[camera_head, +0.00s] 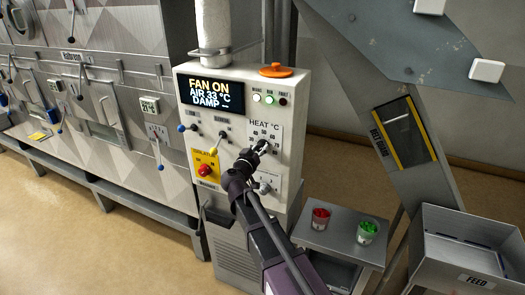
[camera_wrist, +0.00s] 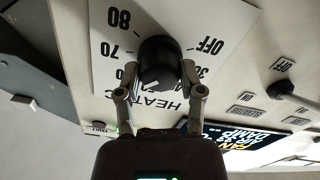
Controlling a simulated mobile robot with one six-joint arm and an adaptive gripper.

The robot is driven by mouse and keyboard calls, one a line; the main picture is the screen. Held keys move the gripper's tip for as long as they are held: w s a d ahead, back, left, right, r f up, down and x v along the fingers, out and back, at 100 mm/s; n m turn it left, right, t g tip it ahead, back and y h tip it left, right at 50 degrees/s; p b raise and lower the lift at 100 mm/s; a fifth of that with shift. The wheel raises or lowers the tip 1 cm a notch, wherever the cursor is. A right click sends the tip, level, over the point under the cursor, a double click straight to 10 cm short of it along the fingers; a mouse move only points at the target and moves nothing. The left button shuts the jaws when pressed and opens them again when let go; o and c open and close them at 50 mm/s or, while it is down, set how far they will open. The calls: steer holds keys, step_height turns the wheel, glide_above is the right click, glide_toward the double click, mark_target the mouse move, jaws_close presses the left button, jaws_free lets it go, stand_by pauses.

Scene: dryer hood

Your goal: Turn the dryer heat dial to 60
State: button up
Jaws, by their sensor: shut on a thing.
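The heat dial (camera_wrist: 160,58) is a round black knob on a white scale plate marked HEAT °C. The wrist view shows it upside down. A small pale mark on the knob points down and slightly left there. The numbers nearest that mark are hard to make out; 80, 70, 30 and OFF show around the dial. My gripper (camera_wrist: 160,70) is shut on the dial, one finger on each side. In the head view my gripper (camera_head: 261,148) reaches the control panel from the lower right and partly covers the dial.
The control box (camera_head: 291,90) has a display (camera_head: 211,91) reading FAN ON, AIR 33 °C, DAMP. A red button (camera_head: 205,170) on yellow and a blue-tipped lever (camera_head: 217,145) are left of the dial. A side shelf (camera_head: 338,236) holds red and green cups.

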steer(key=shift+d, duration=0.1)
steer(key=o, duration=1.2)
steer(key=shift+s, duration=0.1)
steer(key=shift+v, duration=5.95)
steer(key=shift+r, duration=0.1)
